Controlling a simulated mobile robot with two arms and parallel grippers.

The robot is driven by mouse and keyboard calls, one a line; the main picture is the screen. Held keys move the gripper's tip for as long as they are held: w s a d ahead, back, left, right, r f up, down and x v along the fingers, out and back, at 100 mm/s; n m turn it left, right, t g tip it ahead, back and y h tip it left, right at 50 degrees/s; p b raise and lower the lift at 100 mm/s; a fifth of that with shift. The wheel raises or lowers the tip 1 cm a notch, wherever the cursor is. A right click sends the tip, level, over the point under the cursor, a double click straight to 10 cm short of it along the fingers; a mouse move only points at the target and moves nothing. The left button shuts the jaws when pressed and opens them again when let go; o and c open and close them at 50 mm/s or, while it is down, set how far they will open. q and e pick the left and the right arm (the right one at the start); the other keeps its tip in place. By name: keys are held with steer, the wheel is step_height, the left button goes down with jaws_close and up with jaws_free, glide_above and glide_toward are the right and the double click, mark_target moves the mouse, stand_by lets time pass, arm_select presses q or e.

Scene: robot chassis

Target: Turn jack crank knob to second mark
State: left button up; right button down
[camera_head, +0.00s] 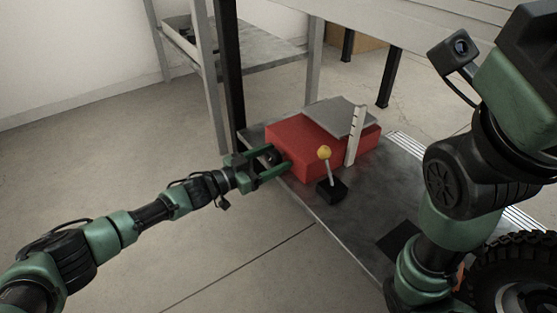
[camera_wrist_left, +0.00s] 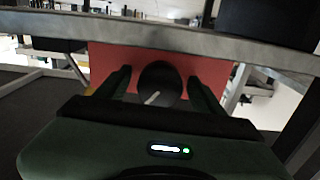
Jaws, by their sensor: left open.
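A red jack (camera_head: 297,148) with a grey plate (camera_head: 341,116) on top stands on a dark metal platform. A dark round knob (camera_head: 272,156) is at its left end, partly hidden by my left gripper (camera_head: 277,160). In the left wrist view the black knob (camera_wrist_left: 160,78) bears a white line slanting from its middle to the lower left. My left gripper (camera_wrist_left: 159,90) is open, with one finger on each side of the knob. I cannot tell whether the fingers touch it. A white upright scale (camera_head: 354,136) with dark marks stands at the jack's front.
A lever with a yellow ball (camera_head: 324,153) rises from a black base (camera_head: 331,191) in front of the jack. A dark table leg (camera_head: 230,75) stands behind the knob. My right arm fills the right side, near a large black tyre (camera_head: 515,277).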

arm_select(q)
steer(key=c, duration=1.3)
steer(key=shift+c, duration=0.2)
steer(key=m+p, duration=0.2)
steer(key=m, duration=0.1)
steer(key=shift+s+m+p, duration=0.1)
steer(key=shift+m+p, duration=0.3)
steer(key=shift+m, duration=1.5)
steer(key=o, duration=1.3)
